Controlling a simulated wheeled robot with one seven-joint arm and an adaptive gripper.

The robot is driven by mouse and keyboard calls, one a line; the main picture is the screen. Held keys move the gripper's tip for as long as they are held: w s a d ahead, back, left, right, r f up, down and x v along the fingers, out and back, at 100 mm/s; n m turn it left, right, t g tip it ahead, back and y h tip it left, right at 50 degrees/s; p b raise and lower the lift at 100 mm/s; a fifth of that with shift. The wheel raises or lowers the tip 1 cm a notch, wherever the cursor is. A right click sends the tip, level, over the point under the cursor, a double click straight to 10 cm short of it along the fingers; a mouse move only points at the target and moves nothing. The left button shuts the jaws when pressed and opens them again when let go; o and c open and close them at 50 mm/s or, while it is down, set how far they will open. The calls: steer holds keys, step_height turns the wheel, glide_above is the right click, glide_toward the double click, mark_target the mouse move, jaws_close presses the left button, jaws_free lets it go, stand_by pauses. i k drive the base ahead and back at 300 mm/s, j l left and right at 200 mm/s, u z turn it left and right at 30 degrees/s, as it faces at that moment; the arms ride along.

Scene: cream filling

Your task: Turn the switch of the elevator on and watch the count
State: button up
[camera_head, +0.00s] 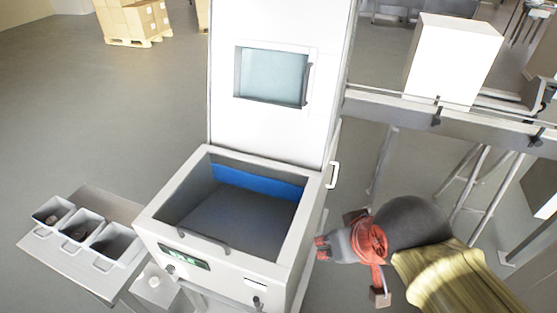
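The white elevator machine (225,125) stands in the middle, with an open-topped hopper that has a grey and blue inside and looks empty. On the hopper's front is a small dark display (184,258) with green lettering too small to read surely. Small dark knobs sit below it, one at the left (170,269) and one at the right (256,302). I cannot tell which is the switch or its position. My gripper (322,248) is to the right of the hopper, pointing left, apparently empty. Its finger opening is unclear.
A conveyor frame (470,126) carries a white box (452,60) at the right. Boxes on a pallet (139,42) are far back. The left floor is mostly clear.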

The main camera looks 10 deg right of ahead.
mark_target(169, 269)
steer(key=u, duration=1.4)
